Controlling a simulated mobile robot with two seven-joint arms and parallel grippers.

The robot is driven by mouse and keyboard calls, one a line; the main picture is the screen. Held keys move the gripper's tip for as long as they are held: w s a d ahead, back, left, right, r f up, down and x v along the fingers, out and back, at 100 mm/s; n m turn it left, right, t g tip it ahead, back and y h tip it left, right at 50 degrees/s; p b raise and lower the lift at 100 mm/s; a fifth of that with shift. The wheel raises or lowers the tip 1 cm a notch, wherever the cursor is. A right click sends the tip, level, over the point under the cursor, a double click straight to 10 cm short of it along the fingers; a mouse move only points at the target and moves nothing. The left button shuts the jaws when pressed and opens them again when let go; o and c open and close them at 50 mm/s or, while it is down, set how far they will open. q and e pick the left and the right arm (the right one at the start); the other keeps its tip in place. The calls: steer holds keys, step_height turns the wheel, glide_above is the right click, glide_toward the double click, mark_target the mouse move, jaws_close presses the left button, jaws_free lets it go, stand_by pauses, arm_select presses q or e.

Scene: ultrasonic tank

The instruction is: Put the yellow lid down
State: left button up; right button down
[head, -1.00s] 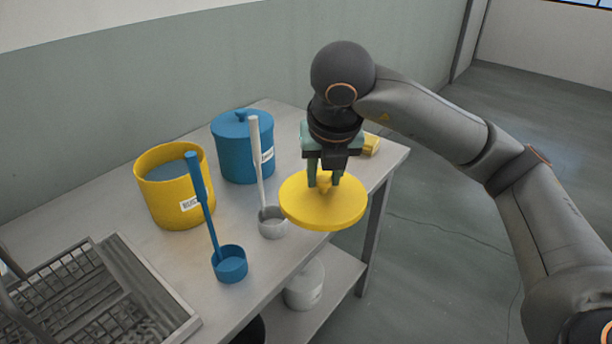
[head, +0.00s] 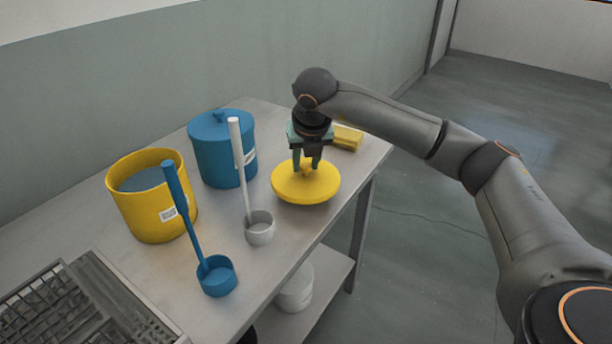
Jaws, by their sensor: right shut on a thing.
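The yellow lid (head: 305,188) is a round disc with a small knob on top. It is level, at the right part of the table (head: 275,240), close to the front edge. My right gripper (head: 307,170) points down and is shut on the lid's knob. I cannot tell whether the lid touches the tabletop or hangs just above it. The yellow pot (head: 150,215) stands open at the left, with a grey-blue content inside. My left gripper is not in view.
A blue lidded pot (head: 222,150) stands behind the lid's left. A yellow block (head: 347,137) lies behind my gripper. A metal basket (head: 90,305) is at front left. A white container (head: 295,290) sits on the lower shelf.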

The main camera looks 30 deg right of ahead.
mark_target(306, 174)
steer(key=shift+w+d+f, duration=0.15)
steer(key=shift+w+f, duration=0.15)
steer(key=shift+f, duration=0.1)
steer(key=x, duration=0.3)
steer(key=shift+s+f, duration=0.25)
steer(key=shift+f, duration=0.25)
steer(key=c, duration=0.5)
jaws_free()
steer(key=shift+c, duration=0.2)
steer(key=shift+r, duration=0.1)
steer(key=shift+s+r, duration=0.1)
steer(key=shift+r, duration=0.15)
steer(key=v, duration=1.1)
steer(key=shift+s+p, duration=0.2)
steer(key=shift+p, duration=0.2)
